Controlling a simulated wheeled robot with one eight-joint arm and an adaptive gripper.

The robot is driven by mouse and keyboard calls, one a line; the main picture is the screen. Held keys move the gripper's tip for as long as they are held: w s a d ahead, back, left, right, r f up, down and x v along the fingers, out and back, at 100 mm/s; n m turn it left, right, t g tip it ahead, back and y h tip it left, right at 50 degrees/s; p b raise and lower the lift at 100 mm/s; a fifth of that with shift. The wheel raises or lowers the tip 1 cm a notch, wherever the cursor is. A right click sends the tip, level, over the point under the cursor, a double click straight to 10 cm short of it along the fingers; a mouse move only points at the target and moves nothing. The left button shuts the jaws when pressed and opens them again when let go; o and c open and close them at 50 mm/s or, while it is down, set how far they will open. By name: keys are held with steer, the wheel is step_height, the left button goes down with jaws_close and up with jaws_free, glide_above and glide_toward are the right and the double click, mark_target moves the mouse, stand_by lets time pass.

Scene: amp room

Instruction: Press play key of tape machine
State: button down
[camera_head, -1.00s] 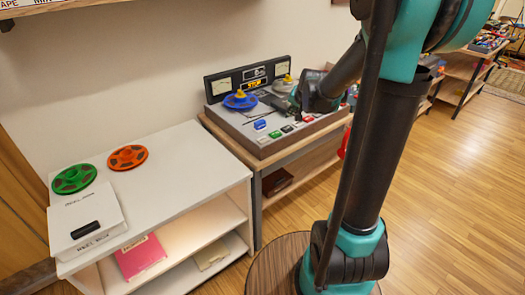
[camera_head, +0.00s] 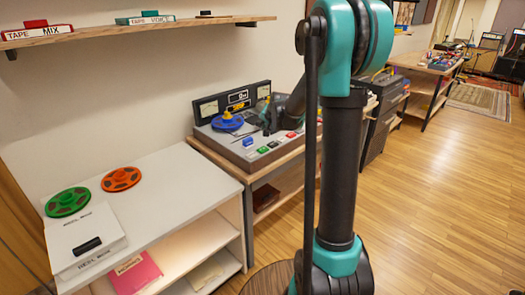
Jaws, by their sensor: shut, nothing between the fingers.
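The tape machine (camera_head: 218,136) sits on a wooden-topped bench, with a dark upright meter panel at its back. A blue reel (camera_head: 227,123) with a yellow hub is on its left side. Along its front edge are several keys: a blue key (camera_head: 248,141), a green key (camera_head: 262,150) and a red key (camera_head: 291,134) among them. I cannot read which is play. My gripper (camera_head: 268,127) is shut and empty, over the middle of the deck behind the keys. Whether it touches the deck cannot be told. My arm hides the machine's right part.
A white shelf unit (camera_head: 185,170) stands at left, with a green reel (camera_head: 67,202), an orange reel (camera_head: 121,179) and a white box (camera_head: 85,238) on top. A wall shelf (camera_head: 130,32) holds tape boxes. Wooden floor (camera_head: 430,200) is open at right.

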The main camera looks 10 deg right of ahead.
mark_target(264, 150)
steer(key=shift+f, duration=4)
steer(key=shift+f, duration=0.2)
steer(key=shift+f, duration=0.2)
steer(key=shift+f, duration=0.5)
steer(key=shift+r, duration=0.9)
steer(key=shift+r, duration=0.1)
steer(key=shift+r, duration=2.45)
